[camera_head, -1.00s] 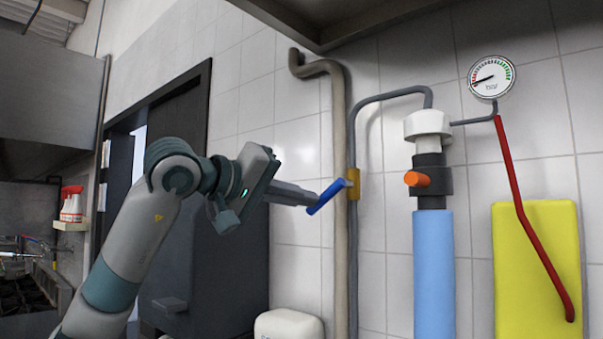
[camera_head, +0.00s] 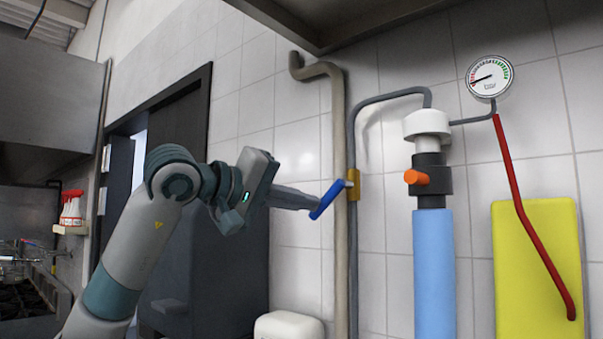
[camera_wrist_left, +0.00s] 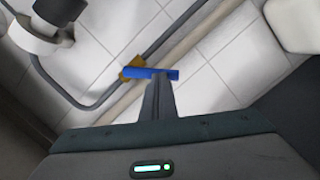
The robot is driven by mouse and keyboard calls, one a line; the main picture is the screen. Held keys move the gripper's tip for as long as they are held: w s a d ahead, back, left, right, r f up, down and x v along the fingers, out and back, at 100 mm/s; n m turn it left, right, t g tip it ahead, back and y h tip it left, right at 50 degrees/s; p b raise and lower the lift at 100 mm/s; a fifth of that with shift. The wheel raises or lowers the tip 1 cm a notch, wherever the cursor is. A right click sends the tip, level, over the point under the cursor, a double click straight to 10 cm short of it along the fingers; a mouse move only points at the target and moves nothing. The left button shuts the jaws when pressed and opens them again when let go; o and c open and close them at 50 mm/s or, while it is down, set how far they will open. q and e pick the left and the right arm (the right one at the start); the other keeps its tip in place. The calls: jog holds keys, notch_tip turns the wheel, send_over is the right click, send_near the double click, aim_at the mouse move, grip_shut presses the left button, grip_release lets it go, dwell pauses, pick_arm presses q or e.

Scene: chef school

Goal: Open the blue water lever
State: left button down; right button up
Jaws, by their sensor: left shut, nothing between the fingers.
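The blue water lever (camera_head: 330,199) sticks out to the left of a small brass valve (camera_head: 353,185) on a thin grey pipe, its free end tilted down. It also shows in the left wrist view (camera_wrist_left: 152,73), just past the fingertips. My left gripper (camera_head: 316,205) comes in from the left and is shut, with nothing between its fingers. Its tips are at the lever's lower free end and appear to touch it; the exact contact is hard to tell. In the left wrist view the shut fingers (camera_wrist_left: 157,85) overlap the lever's lower edge. My right gripper is not in view.
A thick beige pipe (camera_head: 340,120) runs vertically beside the valve. A metal hood (camera_head: 330,20) hangs above.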

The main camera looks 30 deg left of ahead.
pick_arm(q)
jog(key=shift+d+f+n, duration=0.1)
jog(key=shift+f+n, duration=0.1)
jog(key=shift+n, duration=0.1)
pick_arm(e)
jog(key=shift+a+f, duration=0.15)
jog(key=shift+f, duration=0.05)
pick_arm(q)
jog(key=shift+b, duration=0.3)
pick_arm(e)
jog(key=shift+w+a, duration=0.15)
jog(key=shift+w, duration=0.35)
pick_arm(q)
jog(key=shift+d+f, duration=0.1)
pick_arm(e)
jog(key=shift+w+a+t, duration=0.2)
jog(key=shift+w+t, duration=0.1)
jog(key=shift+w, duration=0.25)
pick_arm(q)
jog(key=shift+n, duration=0.3)
